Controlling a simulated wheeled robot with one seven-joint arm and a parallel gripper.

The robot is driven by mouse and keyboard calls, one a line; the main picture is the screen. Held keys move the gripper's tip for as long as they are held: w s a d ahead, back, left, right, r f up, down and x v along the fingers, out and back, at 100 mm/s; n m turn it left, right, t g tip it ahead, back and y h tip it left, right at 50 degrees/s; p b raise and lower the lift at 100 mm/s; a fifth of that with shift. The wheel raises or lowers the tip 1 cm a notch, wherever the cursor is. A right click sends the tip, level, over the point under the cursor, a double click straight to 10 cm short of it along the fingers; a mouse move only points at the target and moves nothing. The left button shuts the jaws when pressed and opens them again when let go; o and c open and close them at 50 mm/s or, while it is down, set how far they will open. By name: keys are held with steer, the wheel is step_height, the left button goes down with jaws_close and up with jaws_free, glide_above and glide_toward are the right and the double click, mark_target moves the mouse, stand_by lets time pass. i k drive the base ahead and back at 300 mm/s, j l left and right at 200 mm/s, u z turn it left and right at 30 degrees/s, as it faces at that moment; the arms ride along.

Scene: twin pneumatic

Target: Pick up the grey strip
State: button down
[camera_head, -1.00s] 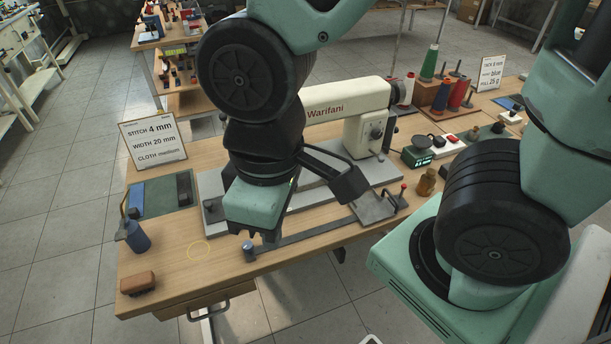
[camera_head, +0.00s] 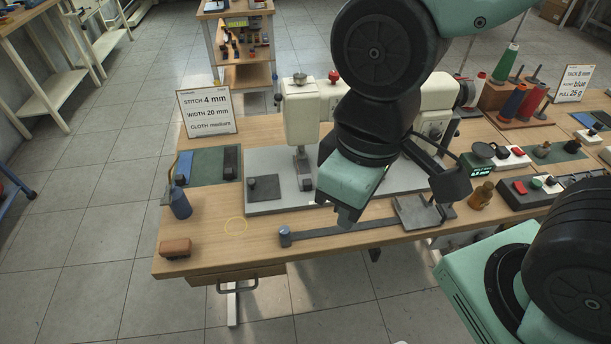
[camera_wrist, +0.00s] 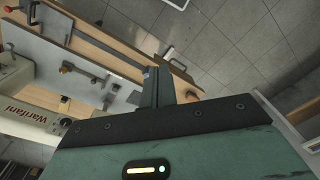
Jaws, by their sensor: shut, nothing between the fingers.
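A long, thin grey strip (camera_head: 318,232) lies along the front of the wooden table. Its left end is by a small blue-grey cylinder (camera_head: 285,237), and its right end meets a grey plate (camera_head: 418,212). My gripper (camera_head: 346,221) points down at the middle of the strip and covers part of it. Its height above the strip is hard to tell. It is shut and holds nothing. In the wrist view the closed fingers (camera_wrist: 157,88) show near one end of the strip (camera_wrist: 112,60).
A cream sewing machine (camera_head: 300,118) on a grey base stands behind my gripper. A blue bottle (camera_head: 180,204) and a brown block (camera_head: 175,248) are at the left. A small amber bottle (camera_head: 481,195) stands at the right. The table between the brown block and the cylinder is clear.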

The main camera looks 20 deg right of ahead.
mark_target(306, 181)
steer(key=i+j+z, duration=0.2)
steer(key=j+z, duration=0.15)
steer(key=j, duration=0.8)
steer(key=j+z, duration=0.35)
steer(key=j, duration=0.8)
steer(key=j+z, duration=0.3)
steer(key=j, duration=0.85)
steer(key=i+j, duration=0.25)
steer(key=j+z, duration=0.05)
